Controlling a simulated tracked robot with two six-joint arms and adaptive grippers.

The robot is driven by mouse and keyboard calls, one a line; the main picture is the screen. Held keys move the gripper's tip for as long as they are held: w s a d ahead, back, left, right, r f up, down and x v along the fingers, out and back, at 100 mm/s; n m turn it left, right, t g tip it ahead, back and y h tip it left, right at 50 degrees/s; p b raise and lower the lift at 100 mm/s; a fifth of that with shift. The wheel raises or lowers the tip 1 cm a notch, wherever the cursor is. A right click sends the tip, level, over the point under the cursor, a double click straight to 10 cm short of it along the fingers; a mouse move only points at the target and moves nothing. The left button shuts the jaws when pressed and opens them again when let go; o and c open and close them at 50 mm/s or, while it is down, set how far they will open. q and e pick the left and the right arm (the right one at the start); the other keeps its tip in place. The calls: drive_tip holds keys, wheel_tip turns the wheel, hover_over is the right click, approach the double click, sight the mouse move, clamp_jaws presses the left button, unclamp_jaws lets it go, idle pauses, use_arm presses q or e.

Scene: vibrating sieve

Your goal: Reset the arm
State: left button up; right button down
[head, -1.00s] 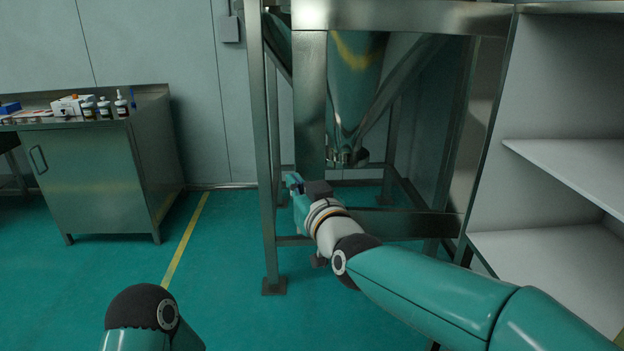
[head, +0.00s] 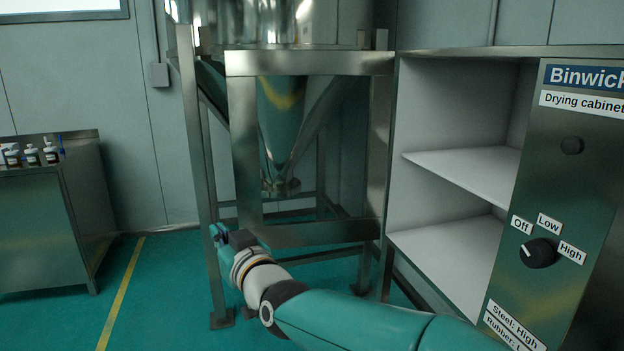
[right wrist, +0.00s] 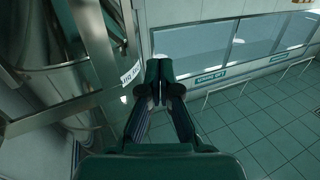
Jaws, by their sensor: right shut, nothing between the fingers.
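My right arm reaches from the lower right of the head view toward the sieve's metal frame. My right gripper (head: 217,233) is at the end of it, just in front of the frame's front legs, seen small and partly hidden by its wrist. In the right wrist view the fingers of this gripper (right wrist: 158,77) are together, with nothing between them. The left arm and left gripper are out of view.
The sieve stand (head: 240,150) holds a steel hopper (head: 281,130). A drying cabinet (head: 562,190) with empty open shelves (head: 470,175) and a knob (head: 538,253) stands at right. A steel bench (head: 45,220) with bottles is at left. Green floor (head: 165,300) is clear between.

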drive_tip(key=w+d+f+m+h+p, duration=0.1)
drive_tip(key=w+d+f+h+p, duration=0.1)
drive_tip(key=w+d+f+p, duration=0.25)
drive_tip(key=w+d+f+m+h+p, duration=0.1)
drive_tip(key=w+d+f+m+h, duration=0.15)
drive_tip(key=d+f, duration=0.4)
drive_tip(key=s+d+f+m+g+h+p, duration=0.1)
drive_tip(key=s+d+f+g+p, duration=0.15)
drive_tip(key=d+f, duration=0.5)
drive_tip(key=s+d+f+m+g+h+p, duration=0.1)
drive_tip(key=s+d+f+g+h+p, duration=0.15)
drive_tip(key=d+f, duration=0.55)
drive_tip(key=s+d+f+m+g+p, duration=0.2)
drive_tip(key=s+d+f+g+p, duration=0.15)
drive_tip(key=s+f, duration=1)
drive_tip(key=s+a+f+m+g+y, duration=0.1)
drive_tip(key=s+g, duration=0.4)
drive_tip(key=s, duration=1.5)
drive_tip(key=shift+a+m, duration=0.25)
drive_tip(key=shift+m, duration=0.3)
